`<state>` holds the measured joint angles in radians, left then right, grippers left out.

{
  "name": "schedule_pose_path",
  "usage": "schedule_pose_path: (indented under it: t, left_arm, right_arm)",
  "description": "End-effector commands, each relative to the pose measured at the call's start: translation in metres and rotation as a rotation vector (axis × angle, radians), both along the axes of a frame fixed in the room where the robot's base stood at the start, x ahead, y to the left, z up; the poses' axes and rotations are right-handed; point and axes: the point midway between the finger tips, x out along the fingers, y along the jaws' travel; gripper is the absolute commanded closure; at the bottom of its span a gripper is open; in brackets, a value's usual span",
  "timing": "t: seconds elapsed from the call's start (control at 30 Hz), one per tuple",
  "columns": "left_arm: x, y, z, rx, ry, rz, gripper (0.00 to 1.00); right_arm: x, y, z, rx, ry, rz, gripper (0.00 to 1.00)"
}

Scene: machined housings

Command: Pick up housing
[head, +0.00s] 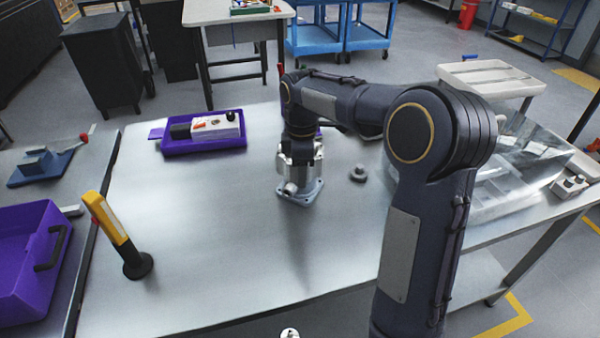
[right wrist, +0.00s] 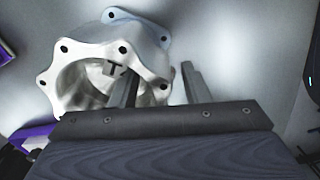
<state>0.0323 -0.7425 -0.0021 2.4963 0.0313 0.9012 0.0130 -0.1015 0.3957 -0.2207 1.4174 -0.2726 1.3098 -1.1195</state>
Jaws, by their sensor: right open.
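The machined housing (head: 303,190), a silvery metal part with a wide flange at its foot, stands on the metal table. In the right wrist view the housing (right wrist: 88,52) shows its scalloped flange with bolt holes and a large round bore. My right gripper (head: 300,155) is directly above it, pointing down. In the right wrist view the right gripper's fingers (right wrist: 160,88) are apart: one overlaps the bore and wall, the other is outside to the right. Whether either finger touches the housing I cannot tell. My left gripper is not in view.
A purple tray (head: 203,144) with parts lies at the back left. A yellow-and-black upright tool (head: 121,235) stands front left, near a purple bin (head: 28,262). A small grey knob-like part (head: 358,174) sits right of the housing. A transparent box (head: 515,165) is farther right.

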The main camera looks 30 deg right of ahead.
Motion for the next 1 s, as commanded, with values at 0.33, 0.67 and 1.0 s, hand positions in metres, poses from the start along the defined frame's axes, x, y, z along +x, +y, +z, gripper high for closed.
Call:
schedule_pose_path:
  t: [0.33,0.67,1.0]
  left_arm:
    - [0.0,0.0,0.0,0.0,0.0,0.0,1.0]
    - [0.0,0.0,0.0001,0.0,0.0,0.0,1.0]
    - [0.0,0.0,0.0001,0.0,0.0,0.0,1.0]
  right_arm:
    - [-0.0001,0.0,0.0004,0.0,0.0,0.0,0.94]
    - [-0.0001,0.0,0.0005,0.0,0.0,0.0,1.0]
    - [-0.0001,0.0,0.0006,0.0,0.0,0.0,1.0]
